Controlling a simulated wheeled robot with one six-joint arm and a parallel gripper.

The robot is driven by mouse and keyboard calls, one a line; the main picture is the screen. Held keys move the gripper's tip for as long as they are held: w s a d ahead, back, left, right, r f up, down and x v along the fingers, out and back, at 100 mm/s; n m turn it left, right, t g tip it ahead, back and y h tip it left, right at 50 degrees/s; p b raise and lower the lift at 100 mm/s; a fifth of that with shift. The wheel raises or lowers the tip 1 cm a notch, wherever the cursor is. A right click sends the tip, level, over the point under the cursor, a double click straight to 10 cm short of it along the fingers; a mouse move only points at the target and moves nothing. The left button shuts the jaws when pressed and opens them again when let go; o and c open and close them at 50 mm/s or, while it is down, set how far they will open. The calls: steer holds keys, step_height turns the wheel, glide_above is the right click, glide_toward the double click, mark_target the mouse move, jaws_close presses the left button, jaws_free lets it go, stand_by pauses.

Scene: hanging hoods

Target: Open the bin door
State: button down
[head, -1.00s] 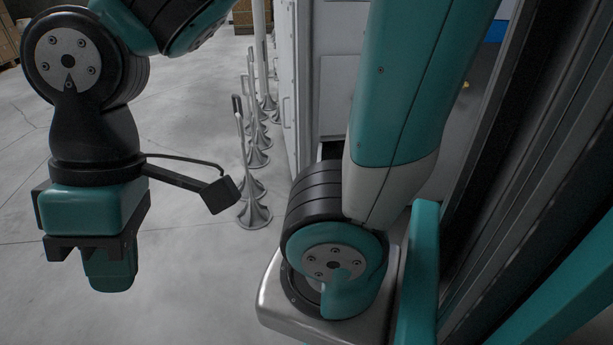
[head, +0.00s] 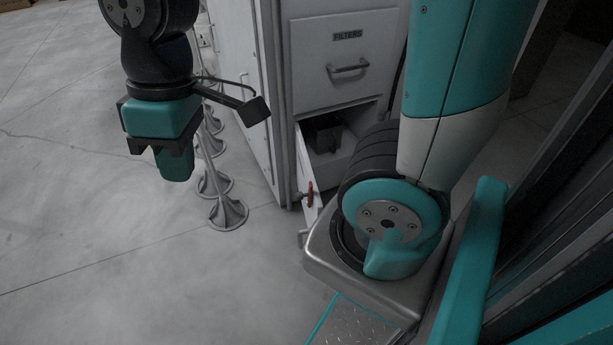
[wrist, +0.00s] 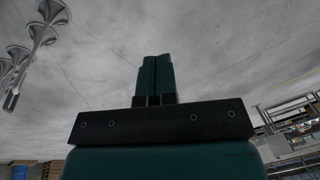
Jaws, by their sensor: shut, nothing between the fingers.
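A pale grey cabinet (head: 345,22) stands at the top centre of the head view. A drawer front labelled "FILTERS" (head: 345,62) with a metal bar handle (head: 348,70) is shut flush. Below it is an opening with a dark thing (head: 325,133) inside. A pale panel with a red handle (head: 310,193) stands out from this opening, partly hidden by my arm. I cannot tell for sure that this panel is the bin door. My gripper (head: 175,170) is shut and empty, left of the cabinet and apart from it. Its fingers also show in the wrist view (wrist: 156,75).
The concrete floor (head: 80,230) at the left and front is clear.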

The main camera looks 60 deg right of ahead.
steer(key=w+d+f+g+h+b, duration=0.1)
steer(key=w+d+f+h+b, duration=0.2)
steer(key=w+d+f, duration=0.55)
steer(key=n+g+h+b, duration=0.2)
steer(key=g+h+b, duration=0.2)
steer(key=g+h, duration=0.15)
glide_toward(301, 194)
steer(key=s+d+b, duration=0.2)
steer(key=s+d+f+b, duration=0.1)
steer(key=s+d+b, duration=0.1)
steer(key=shift+f, duration=0.1)
steer(key=shift+s+d, duration=0.4)
steer(key=shift+s, duration=0.05)
